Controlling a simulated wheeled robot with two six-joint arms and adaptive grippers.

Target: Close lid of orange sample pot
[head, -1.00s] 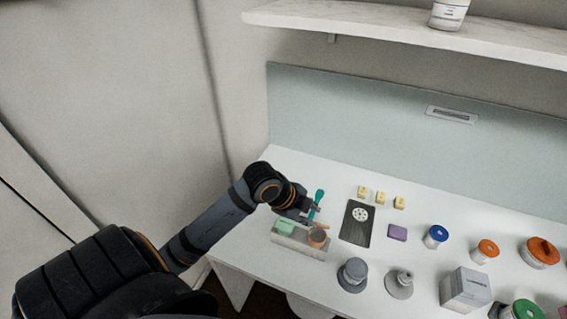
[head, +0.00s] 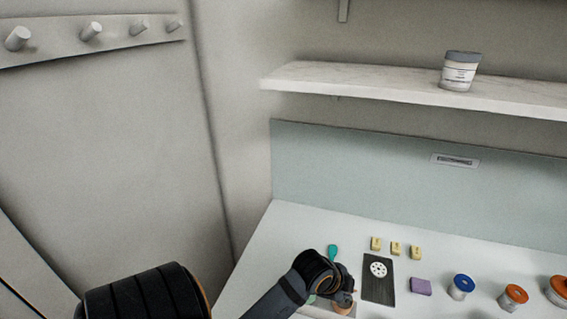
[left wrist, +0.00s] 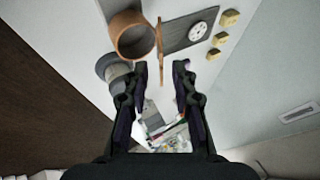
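The orange sample pot (left wrist: 128,42) is open in the left wrist view, its round mouth facing the camera. Its orange lid (left wrist: 161,58) stands edge-on at the right of the mouth, raised away from it. In the head view the pot (head: 343,299) is partly hidden behind my left gripper (head: 343,287). In the left wrist view my left gripper (left wrist: 161,68) is open, with the lid's near end around the gap between its fingertips. I cannot tell whether a finger touches the lid. My right gripper is not in view.
A dark plate with a white perforated disc (head: 378,269) lies right of the pot, with several small yellow blocks (head: 396,248) behind it. A purple block (head: 420,287) and a blue-topped spool (head: 462,286) stand further right. A teal paddle-shaped thing (head: 332,254) rises behind the gripper.

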